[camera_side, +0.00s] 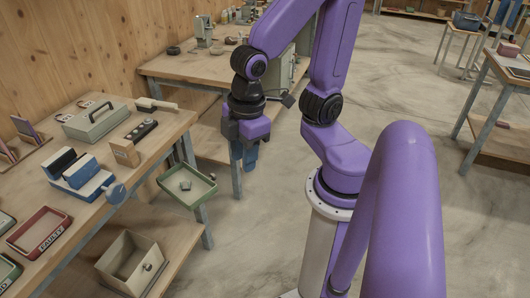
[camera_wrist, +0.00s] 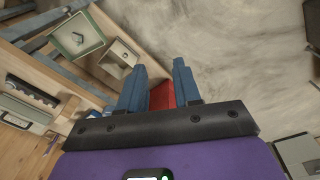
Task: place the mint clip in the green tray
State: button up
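The green tray (camera_side: 207,193) sticks out near the right end of the left bench; it also shows at the upper left of the wrist view (camera_wrist: 58,43). A small grey-green piece, apparently the mint clip (camera_side: 186,186), lies inside it; it also shows in the wrist view (camera_wrist: 79,38). My gripper (camera_side: 244,160) is up and to the right of the tray, pointing down, apart from both. In the wrist view its blue fingers (camera_wrist: 158,70) stand apart with floor between the tips. A red patch (camera_wrist: 163,95) shows between them lower down; I cannot tell what it is.
An open metal bin (camera_side: 131,263) stands below the tray on a lower shelf. The bench holds a red tray (camera_side: 40,233), a blue-and-white device (camera_side: 80,178), a grey-green box (camera_side: 97,121) and a wooden block (camera_side: 125,152). The floor right of the bench is clear.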

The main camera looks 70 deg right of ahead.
jog(key=shift+n+g, duration=0.4)
jog(key=shift+n, duration=0.1)
jog(key=s, duration=0.3)
jog(key=s+r, duration=0.1)
jog(key=shift+s+d, duration=0.25)
jog(key=shift+s, duration=0.05)
dwell(0.5)
